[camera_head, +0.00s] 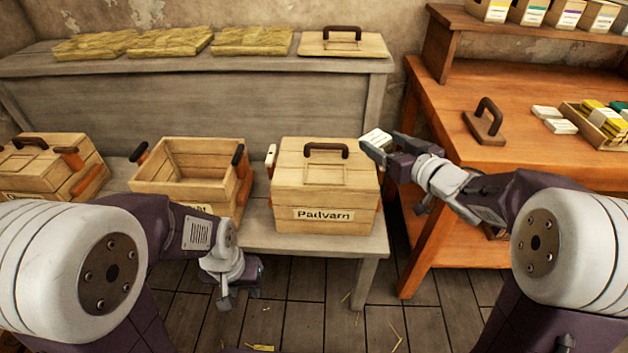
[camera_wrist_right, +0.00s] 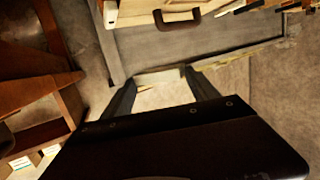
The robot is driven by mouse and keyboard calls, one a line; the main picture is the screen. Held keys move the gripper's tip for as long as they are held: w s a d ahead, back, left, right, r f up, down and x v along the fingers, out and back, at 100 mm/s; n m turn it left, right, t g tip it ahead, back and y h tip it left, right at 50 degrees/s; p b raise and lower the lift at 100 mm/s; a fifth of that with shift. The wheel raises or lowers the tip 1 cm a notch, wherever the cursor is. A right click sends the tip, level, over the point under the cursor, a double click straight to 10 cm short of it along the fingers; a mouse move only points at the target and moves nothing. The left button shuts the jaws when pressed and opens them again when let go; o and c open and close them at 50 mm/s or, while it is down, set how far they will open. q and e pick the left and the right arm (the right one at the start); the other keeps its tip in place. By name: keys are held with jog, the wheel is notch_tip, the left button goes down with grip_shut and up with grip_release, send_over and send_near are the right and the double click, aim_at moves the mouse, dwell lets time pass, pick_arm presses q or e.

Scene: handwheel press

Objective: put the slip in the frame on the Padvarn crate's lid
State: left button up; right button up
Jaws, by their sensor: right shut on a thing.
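The Padvarn crate (camera_head: 318,200) stands closed on the low bench, its name on the front label. Its lid (camera_head: 292,160) has a dark handle and a thin rectangular frame (camera_head: 308,168) around the handle's front; no slip shows in the frame. My right gripper (camera_head: 376,145) is at the lid's back right corner, shut on a small white slip (camera_head: 375,136). In the right wrist view the pale slip (camera_wrist_right: 160,92) sits between the two fingers. My left gripper (camera_head: 238,290) hangs low in front of the bench, empty as far as I see; its finger opening is unclear.
An open, empty-looking crate (camera_head: 200,180) stands left of the Padvarn crate, and a lidded crate (camera_head: 45,165) further left. A spare lid (camera_head: 343,46) lies on the back bench. The orange table (camera_head: 470,85) at right holds a dark-handled block (camera_head: 485,122) and a tray of coloured packets (camera_head: 600,125).

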jog(key=b, duration=0.9)
send_over(331, 181)
notch_tip(331, 181, down, 7)
jog(key=shift+d+f, duration=0.1)
jog(key=shift+d, duration=0.05)
jog(key=shift+a, duration=0.2)
notch_tip(331, 181, down, 4)
jog(key=b, duration=0.3)
jog(key=shift+c, duration=0.8)
jog(key=o, duration=1.5)
